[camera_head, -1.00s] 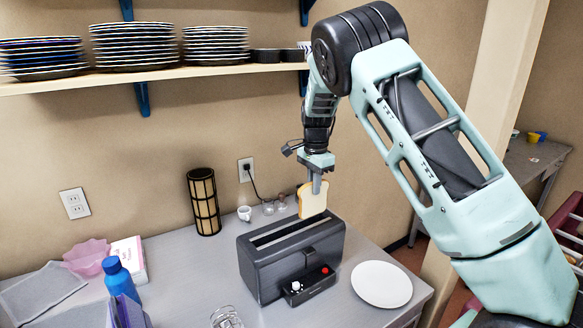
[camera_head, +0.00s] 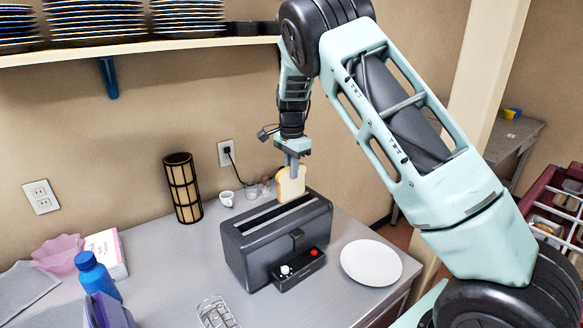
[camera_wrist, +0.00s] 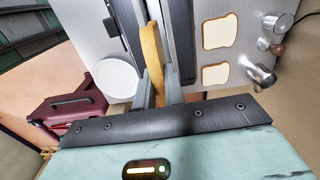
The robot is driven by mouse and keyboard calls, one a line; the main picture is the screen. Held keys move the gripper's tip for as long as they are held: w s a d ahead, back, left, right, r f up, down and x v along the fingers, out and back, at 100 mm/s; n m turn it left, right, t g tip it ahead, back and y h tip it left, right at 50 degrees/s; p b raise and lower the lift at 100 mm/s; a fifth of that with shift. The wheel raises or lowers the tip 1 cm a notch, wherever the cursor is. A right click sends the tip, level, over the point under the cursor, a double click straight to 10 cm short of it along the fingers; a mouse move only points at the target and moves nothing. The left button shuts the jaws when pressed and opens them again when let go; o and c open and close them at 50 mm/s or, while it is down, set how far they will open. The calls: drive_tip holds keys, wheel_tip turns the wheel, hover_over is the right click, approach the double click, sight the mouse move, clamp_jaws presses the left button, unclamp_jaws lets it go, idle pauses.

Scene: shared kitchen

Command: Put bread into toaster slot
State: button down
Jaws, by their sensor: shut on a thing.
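My gripper (camera_head: 292,168) is shut on a slice of bread (camera_head: 291,184), holding it upright by its top part. The black toaster (camera_head: 274,250) stands on the counter with its long slots facing up. The bread is over the rear right end of the toaster's top, its lower edge close to the slots. In the wrist view the slice (camera_wrist: 152,62) shows edge-on between the fingers, roughly in line with the long dark toaster parts (camera_wrist: 182,45). I cannot tell whether its lower edge is inside a slot.
A white plate (camera_head: 371,263) lies right of the toaster. Two bread slices (camera_wrist: 219,31) lie flat behind it in the wrist view. A cup (camera_head: 226,198) and a dark lattice cylinder (camera_head: 182,188) stand near the wall. A shelf (camera_head: 150,47) with stacked plates hangs above.

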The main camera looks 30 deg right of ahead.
sight(292, 194)
drive_tip(key=shift+f+b, duration=2.45)
drive_tip(key=shift+f, duration=2.2)
drive_tip(key=c, duration=1.4)
unclamp_jaws()
drive_tip(key=shift+r, duration=0.1)
wheel_tip(292, 194, up, 17)
drive_tip(key=b, duration=0.4)
drive_tip(key=shift+r, duration=0.15)
